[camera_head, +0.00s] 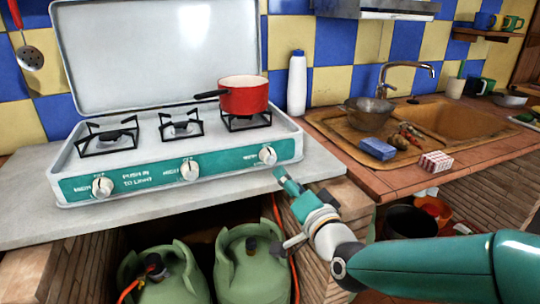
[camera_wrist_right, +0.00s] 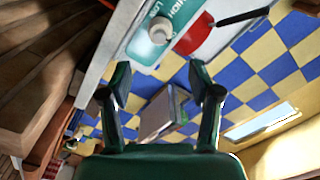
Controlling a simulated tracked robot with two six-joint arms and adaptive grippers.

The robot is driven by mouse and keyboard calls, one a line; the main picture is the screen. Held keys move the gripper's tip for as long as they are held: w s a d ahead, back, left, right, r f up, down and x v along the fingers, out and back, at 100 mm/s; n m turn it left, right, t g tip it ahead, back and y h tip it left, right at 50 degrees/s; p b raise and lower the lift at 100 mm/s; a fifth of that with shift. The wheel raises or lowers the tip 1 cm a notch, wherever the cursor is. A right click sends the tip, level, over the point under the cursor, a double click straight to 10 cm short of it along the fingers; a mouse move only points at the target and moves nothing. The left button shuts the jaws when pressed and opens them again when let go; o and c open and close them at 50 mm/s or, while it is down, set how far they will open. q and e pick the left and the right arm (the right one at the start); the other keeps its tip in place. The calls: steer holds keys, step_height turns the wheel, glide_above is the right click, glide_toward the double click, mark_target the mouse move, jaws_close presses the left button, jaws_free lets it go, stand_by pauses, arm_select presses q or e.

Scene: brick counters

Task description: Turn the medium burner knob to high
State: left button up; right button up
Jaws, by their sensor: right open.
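The stove (camera_head: 225,158) has a teal front panel with three white knobs: a left knob (camera_head: 102,187), a middle knob (camera_head: 190,169) and a right knob (camera_head: 267,155). I cannot tell from labels which is the medium one. My right gripper (camera_head: 283,180) is just below and in front of the right knob, apart from it. In the right wrist view my right gripper (camera_wrist_right: 159,78) is open and empty, with one white knob (camera_wrist_right: 160,30) beyond its fingertips. My left gripper is not in view.
A red pot (camera_head: 244,95) sits on the right burner, its handle pointing left. A white bottle (camera_head: 297,83) stands right of the stove, near a wooden sink board (camera_head: 335,125) with a metal bowl (camera_head: 368,113). Green gas cylinders (camera_head: 165,275) stand below the counter.

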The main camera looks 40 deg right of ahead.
mark_target(273, 161)
steer(key=x, duration=1.1)
steer(key=shift+a, duration=0.1)
